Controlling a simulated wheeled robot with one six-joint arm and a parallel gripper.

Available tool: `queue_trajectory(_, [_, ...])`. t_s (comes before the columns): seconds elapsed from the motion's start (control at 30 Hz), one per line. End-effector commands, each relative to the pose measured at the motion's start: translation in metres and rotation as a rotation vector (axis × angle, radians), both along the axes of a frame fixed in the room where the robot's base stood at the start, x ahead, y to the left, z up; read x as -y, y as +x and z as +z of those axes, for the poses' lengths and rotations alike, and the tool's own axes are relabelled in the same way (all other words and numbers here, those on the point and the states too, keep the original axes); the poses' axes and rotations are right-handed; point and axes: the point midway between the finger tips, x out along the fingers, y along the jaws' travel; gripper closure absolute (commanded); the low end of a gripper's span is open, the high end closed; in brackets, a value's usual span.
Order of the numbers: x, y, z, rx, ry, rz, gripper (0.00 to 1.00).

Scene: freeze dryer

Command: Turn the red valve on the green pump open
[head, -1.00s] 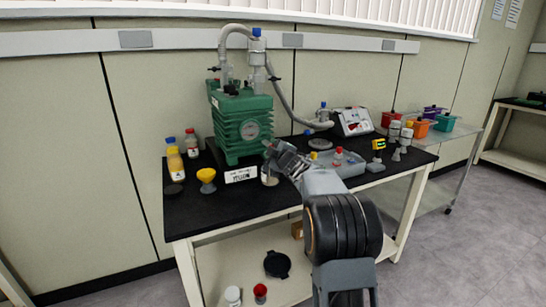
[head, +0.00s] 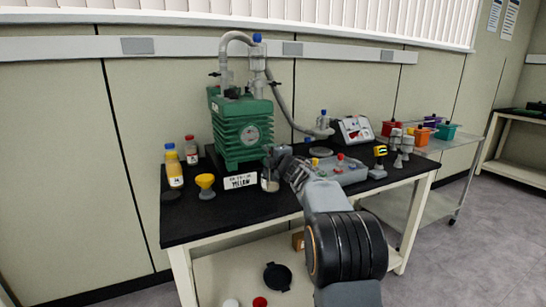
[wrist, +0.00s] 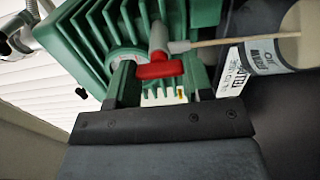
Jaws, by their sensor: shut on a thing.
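The green pump (head: 238,122) stands at the back left of the black bench, a round gauge on its front. It fills the upper part of the wrist view (wrist: 95,45). The red valve (wrist: 160,70) is a short bar on a grey stem. It lies crosswise between the two fingers of my gripper (wrist: 163,76), which are shut on its ends. In the head view my gripper (head: 275,157) is at the pump's front right side and hides the valve.
A small jar (head: 270,183) stands close below my gripper, beside a white label (head: 240,181). A grey tray (head: 345,172) lies to the right. A hose (head: 285,105) arches behind.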

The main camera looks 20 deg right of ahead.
Motion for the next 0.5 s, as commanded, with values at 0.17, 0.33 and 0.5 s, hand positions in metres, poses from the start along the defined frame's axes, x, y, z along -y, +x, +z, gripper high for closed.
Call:
queue_trajectory(0.17, [0.0000, 0.0000, 0.0000, 0.000, -0.004, 0.000, 0.77])
queue_trajectory(0.33, [0.0000, 0.0000, 0.0000, 0.000, -0.004, 0.000, 0.77])
queue_trajectory(0.5, [0.0000, 0.0000, 0.0000, 0.000, -0.003, 0.000, 0.41])
